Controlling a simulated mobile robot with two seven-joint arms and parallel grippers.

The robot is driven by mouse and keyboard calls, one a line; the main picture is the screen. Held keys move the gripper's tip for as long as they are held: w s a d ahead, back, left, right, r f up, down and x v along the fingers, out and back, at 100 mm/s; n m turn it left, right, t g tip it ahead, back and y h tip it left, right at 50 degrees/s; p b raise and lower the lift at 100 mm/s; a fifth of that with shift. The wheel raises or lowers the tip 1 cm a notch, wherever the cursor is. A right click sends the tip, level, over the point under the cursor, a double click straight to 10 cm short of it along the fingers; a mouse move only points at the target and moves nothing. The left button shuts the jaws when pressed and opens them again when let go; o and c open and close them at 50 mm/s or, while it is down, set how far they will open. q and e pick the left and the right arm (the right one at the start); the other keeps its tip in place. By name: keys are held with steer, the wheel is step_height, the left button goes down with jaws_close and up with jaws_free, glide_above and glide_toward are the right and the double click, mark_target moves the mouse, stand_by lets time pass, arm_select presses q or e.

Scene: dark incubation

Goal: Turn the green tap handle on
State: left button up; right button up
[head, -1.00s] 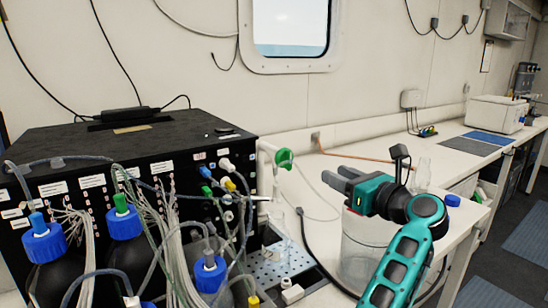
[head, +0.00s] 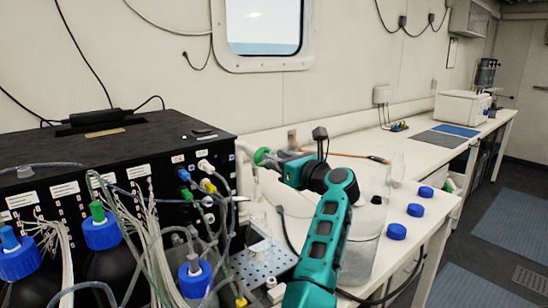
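The green tap handle (head: 262,155) sits on top of the white tap pipe beside the right end of the black box. Only part of it shows. My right gripper (head: 273,161) is at the handle, reaching in from the right, with its dark fingertips right against or around the handle's right side. I cannot tell whether the fingers touch it or how far apart they are. My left gripper is not in view.
The black box (head: 70,150) with tubes and blue-capped bottles (head: 102,232) fills the left.

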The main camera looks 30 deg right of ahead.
steer(key=shift+w, duration=0.9)
jaws_close()
